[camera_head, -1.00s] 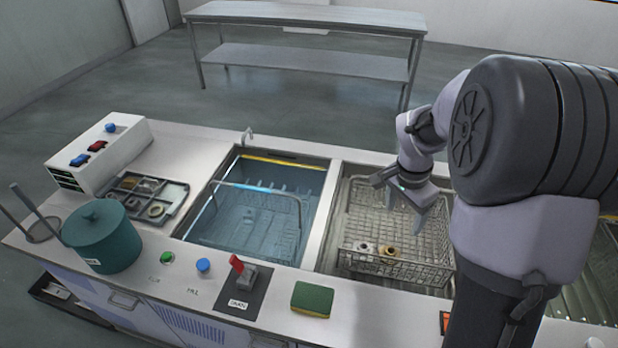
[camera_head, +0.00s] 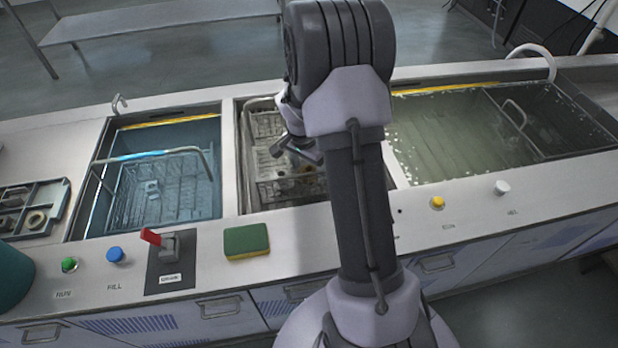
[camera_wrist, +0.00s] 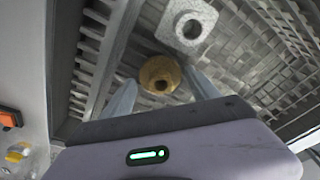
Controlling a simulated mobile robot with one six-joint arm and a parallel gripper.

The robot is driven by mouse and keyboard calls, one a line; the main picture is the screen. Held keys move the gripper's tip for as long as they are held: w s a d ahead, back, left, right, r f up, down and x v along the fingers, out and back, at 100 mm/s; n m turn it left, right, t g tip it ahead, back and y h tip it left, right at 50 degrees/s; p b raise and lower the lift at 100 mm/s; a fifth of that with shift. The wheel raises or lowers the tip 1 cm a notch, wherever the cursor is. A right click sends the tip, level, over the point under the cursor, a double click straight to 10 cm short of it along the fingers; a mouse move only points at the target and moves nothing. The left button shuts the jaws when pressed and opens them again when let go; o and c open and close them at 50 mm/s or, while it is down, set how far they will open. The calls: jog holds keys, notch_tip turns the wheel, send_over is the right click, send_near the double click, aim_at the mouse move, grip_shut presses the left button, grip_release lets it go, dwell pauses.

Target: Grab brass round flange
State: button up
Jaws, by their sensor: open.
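The brass round flange (camera_wrist: 160,75) lies in a wire basket, seen in the wrist view just beyond and between my two fingertips. My gripper (camera_wrist: 163,90) is open, its fingers apart on either side of the flange's near edge and not visibly gripping it. A grey square part with a round hole (camera_wrist: 190,26) lies beside the flange, farther up in the wrist view. In the head view my gripper (camera_head: 297,152) is over the middle basin; my arm hides much of the basket (camera_head: 268,128), and the flange cannot be made out there.
The basket's wire walls (camera_wrist: 95,50) stand close around the fingers. A blue-water tank with a basket (camera_head: 160,190) is at left, and a larger tank of greenish liquid (camera_head: 450,140) at right. A green sponge (camera_head: 246,241) and a red lever (camera_head: 150,237) sit on the front counter.

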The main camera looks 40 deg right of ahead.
jog(key=shift+f, duration=0.15)
grip_shut()
